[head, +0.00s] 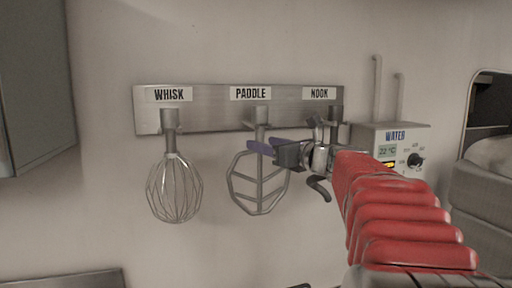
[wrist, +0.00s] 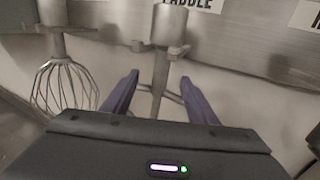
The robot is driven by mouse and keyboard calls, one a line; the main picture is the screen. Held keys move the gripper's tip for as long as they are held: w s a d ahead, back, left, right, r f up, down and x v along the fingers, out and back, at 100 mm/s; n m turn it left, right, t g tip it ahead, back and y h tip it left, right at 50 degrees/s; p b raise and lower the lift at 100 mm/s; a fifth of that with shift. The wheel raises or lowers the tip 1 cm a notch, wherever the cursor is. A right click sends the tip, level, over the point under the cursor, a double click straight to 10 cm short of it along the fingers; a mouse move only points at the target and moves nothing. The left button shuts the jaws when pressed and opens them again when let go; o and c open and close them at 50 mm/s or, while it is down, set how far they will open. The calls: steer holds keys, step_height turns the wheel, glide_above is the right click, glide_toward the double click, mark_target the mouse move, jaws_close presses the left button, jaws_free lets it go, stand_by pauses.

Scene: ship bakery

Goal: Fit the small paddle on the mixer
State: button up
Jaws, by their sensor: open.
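The paddle (head: 236,186) hangs under the PADDLE label on a steel wall rack. It is a flat open frame with cross bars and a steel shank. In the wrist view the paddle's shank (wrist: 161,75) stands between and beyond my purple fingertips. My gripper (head: 259,147) is open, at the upper part of the paddle in the head view; it also shows in the wrist view (wrist: 158,88). I cannot tell whether the fingers touch the shank. The paddle's lower part is hidden behind my gripper in the wrist view. The mixer is not clearly in view.
A whisk (head: 173,185) hangs left of the paddle; it shows in the wrist view (wrist: 64,85) too. A dark hook (head: 320,187) hangs right, partly behind my arm. The steel rack (head: 210,118) backs all three. A water control box (head: 408,139) with pipes is farther right.

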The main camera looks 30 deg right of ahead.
steer(key=shift+w, duration=0.7)
steer(key=shift+c, duration=0.3)
jaws_close()
steer(key=shift+r, duration=0.75)
stand_by(1.3)
steer(key=shift+s+a, duration=0.1)
steer(key=shift+s, duration=0.05)
steer(key=s+a, duration=0.3)
steer(key=s, duration=0.9)
steer(key=shift+s, duration=0.15)
stand_by(2.7)
steer(key=shift+a, duration=0.1)
